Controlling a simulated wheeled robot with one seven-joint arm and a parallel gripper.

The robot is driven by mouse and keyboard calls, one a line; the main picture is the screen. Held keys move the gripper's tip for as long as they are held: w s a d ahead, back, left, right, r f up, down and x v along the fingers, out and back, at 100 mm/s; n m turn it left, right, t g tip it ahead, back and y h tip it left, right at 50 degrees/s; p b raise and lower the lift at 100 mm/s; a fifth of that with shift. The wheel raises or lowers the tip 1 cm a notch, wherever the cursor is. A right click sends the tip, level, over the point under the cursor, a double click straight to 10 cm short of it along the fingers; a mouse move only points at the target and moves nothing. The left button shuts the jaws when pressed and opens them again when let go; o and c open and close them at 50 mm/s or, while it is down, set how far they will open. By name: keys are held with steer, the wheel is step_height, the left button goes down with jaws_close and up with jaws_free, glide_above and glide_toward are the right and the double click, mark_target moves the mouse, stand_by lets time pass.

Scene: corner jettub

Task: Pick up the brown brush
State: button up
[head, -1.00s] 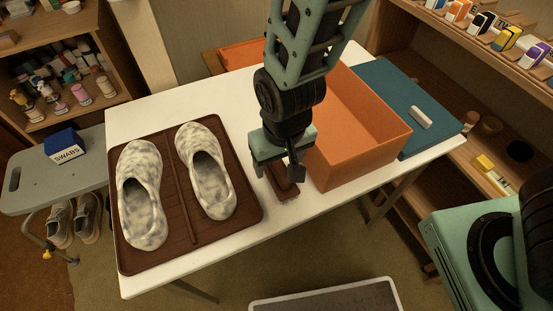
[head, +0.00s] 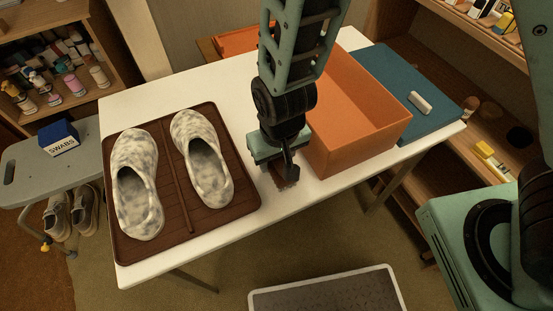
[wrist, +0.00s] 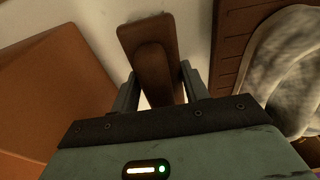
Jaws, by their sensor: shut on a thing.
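The brown brush (wrist: 148,38) shows in the wrist view as a long brown block with a raised, rounded handle, between the two fingers of my gripper (wrist: 158,88). My gripper is shut on it. In the head view my gripper (head: 284,172) is low over the white table, between the shoe tray and the orange box. Only a small part of the brush (head: 285,184) shows there below the fingers; the gripper hides the rest. I cannot tell whether the brush still touches the table.
The open orange box (head: 345,150) stands close on the right of my gripper. A brown tray (head: 187,222) with two mottled shoes (head: 137,185) lies on the left. A blue lid (head: 392,98) with a white block is farther right. The white table (head: 240,225) is clear in front.

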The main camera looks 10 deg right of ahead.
steer(key=shift+r, duration=0.1)
step_height(320, 180, up, 10)
steer(key=p, duration=0.2)
steer(key=shift+p, duration=0.35)
steer(key=o, duration=0.4)
steer(key=shift+c, duration=1.3)
steer(key=shift+s, duration=0.1)
